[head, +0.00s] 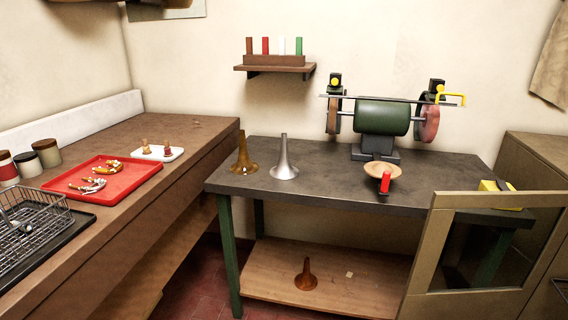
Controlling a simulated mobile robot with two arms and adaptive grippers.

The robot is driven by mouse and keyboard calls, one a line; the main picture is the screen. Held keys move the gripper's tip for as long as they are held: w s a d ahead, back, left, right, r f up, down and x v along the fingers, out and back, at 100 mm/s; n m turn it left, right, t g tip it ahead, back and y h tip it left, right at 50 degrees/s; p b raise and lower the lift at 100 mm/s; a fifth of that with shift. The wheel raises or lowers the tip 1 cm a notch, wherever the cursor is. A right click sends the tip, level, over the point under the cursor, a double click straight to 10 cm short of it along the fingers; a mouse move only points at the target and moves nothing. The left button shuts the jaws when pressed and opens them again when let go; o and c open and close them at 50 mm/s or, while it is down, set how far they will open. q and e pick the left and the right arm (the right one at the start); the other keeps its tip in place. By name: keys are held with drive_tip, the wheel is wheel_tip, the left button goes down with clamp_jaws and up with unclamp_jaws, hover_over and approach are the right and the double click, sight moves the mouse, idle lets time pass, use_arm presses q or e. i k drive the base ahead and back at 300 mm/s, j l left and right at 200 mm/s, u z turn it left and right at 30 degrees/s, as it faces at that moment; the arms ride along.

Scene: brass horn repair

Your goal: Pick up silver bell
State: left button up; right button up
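The silver bell (284,160) stands upright on the dark workbench (330,204), flared end down, left of the bench's middle. A brass-brown bell (243,157) stands close to its left, apart from it by a small gap. A third, copper-brown bell (306,276) stands on the wooden lower shelf (262,278) under the bench. Neither of my grippers is in the head view.
A green bench grinder (381,117) stands at the bench's back. A shallow bowl (383,169) with a red-handled item is right of the silver bell. A wooden frame (432,260) blocks the front right. A red tray (72,193) lies on the left counter.

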sight(284, 169)
drive_tip(key=i+l, duration=0.2)
drive_tip(key=l, duration=0.15)
drive_tip(key=i+l, duration=0.35)
drive_tip(key=l, duration=0.3)
drive_tip(key=i+l, duration=0.2)
drive_tip(key=l, duration=0.15)
